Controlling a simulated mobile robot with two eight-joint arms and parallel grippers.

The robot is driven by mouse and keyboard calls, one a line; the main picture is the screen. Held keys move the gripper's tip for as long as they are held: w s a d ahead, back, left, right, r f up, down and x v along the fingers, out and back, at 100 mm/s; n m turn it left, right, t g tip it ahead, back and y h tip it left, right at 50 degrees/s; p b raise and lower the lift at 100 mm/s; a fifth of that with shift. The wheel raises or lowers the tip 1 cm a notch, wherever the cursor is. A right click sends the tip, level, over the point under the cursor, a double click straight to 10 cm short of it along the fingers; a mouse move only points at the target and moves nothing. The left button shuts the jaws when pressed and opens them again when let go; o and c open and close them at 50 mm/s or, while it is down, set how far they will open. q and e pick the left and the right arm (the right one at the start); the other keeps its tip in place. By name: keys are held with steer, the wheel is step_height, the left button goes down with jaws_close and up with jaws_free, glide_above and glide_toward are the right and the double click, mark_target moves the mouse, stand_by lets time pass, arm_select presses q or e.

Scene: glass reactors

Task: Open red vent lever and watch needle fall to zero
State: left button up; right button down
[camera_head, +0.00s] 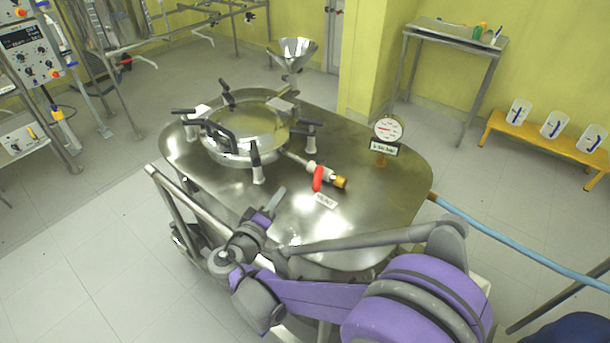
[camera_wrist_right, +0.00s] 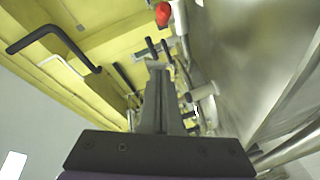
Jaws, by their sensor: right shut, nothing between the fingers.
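The red vent lever (camera_head: 318,179) sits on a short valve pipe beside the round reactor lid, above a small white label (camera_head: 325,201). It also shows at the top of the right wrist view (camera_wrist_right: 162,14). The pressure gauge (camera_head: 387,129) has a white dial and stands upright at the table's right side; its needle is too small to read surely. My right gripper (camera_head: 275,197) is shut and empty, over the front of the steel top, left of and apart from the lever. Its fingers (camera_wrist_right: 156,103) show together in the wrist view. My left gripper is not in view.
The lid (camera_head: 243,127) has several black-handled clamps around it. A brass-ended fitting (camera_head: 340,182) sits right of the lever. A steel funnel (camera_head: 292,52) rises at the back. The steel top (camera_head: 345,235) is bare in front of the gauge. A blue hose (camera_head: 500,236) runs off right.

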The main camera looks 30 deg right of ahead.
mark_target(319, 173)
steer(key=w+d, duration=0.1)
steer(key=d, duration=0.2)
steer(key=w+d+f, duration=0.1)
steer(key=w+d, duration=0.1)
steer(key=d, duration=0.1)
steer(key=w+d+f, duration=0.1)
steer(key=d, duration=0.2)
steer(key=shift+w+d+f, duration=0.15)
steer(key=shift+d, duration=0.05)
steer(key=shift+s+d+f, duration=0.2)
steer(key=shift+s+d, duration=0.1)
steer(key=shift+s+d, duration=0.1)
